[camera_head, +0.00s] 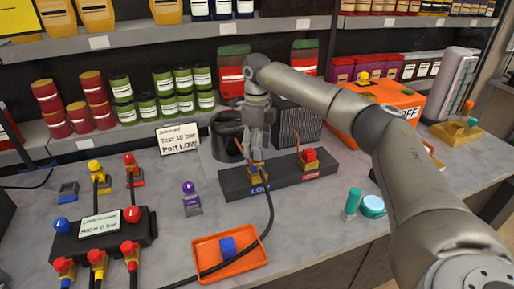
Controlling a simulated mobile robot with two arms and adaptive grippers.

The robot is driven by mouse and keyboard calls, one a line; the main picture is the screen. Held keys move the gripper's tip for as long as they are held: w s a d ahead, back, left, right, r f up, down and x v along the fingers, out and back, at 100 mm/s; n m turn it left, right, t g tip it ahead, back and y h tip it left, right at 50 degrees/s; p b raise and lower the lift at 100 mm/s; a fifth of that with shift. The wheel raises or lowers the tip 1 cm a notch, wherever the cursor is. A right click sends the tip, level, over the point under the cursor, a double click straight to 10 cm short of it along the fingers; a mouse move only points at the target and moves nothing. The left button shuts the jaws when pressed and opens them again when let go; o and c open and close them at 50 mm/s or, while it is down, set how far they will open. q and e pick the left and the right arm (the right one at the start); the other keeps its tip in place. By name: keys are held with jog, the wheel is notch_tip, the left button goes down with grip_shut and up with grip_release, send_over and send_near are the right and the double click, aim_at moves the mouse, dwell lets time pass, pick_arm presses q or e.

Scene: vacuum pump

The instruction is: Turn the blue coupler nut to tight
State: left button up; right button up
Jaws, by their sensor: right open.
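My right gripper (257,153) points down over the LOW end of a dark port block (290,183) on the counter. Its fingers are open, around or just above a brass-coloured fitting (258,174) there, where a black hose (269,210) ends. The fingers cover the top of this fitting, so I cannot tell whether a blue nut sits between them. A blue knob (61,225) shows on the gauge manifold (148,234) at the left. My left gripper is out of view.
A red-topped fitting (309,156) stands on the block's other end. A dark pot (226,140) and a sign card (178,139) are behind. A purple-topped part (190,190) stands left. A teal cylinder (352,202) and round teal part (373,206) lie right.

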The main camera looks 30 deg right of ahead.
jog(key=shift+f, duration=0.75)
jog(key=c, duration=1.1)
jog(key=shift+o, duration=0.2)
jog(key=shift+m+p, duration=0.45)
jog(key=shift+m, duration=0.05)
jog(key=o, duration=1.1)
jog(key=shift+c, duration=0.2)
